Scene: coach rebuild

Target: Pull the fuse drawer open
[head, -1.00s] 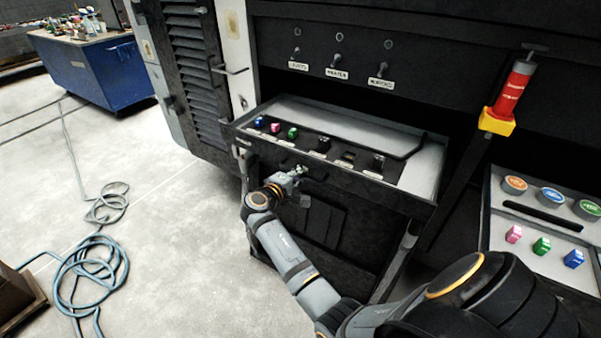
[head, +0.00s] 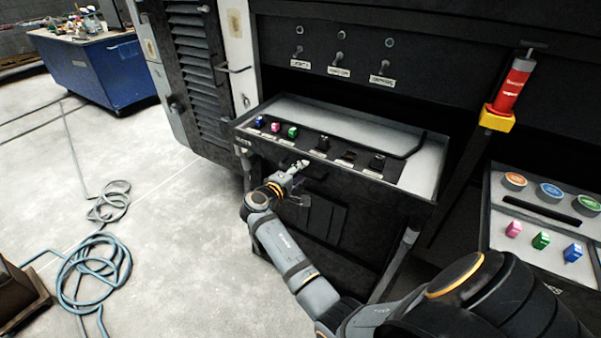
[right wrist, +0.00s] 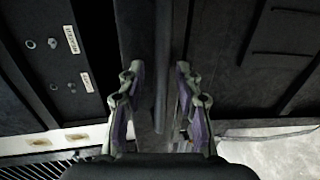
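The fuse drawer (head: 420,178) shows in the head view as a shallow tray standing out from the dark cabinet front, its pale inside visible from above. A row of blue, pink and green fuses (head: 293,132) and several dark holders lie along it. My right gripper (head: 303,164) is at the drawer's front face, below the row. In the right wrist view my right gripper (right wrist: 157,72) has its two fingers apart, with a dark bar (right wrist: 162,40), seemingly the drawer handle, running between them. I cannot tell whether they touch it. My left gripper is not in view.
Switches with labels (head: 338,72) sit on the panel above. A red and yellow cylinder (head: 512,88) hangs at right, above a panel with coloured knobs and fuses (head: 520,225).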

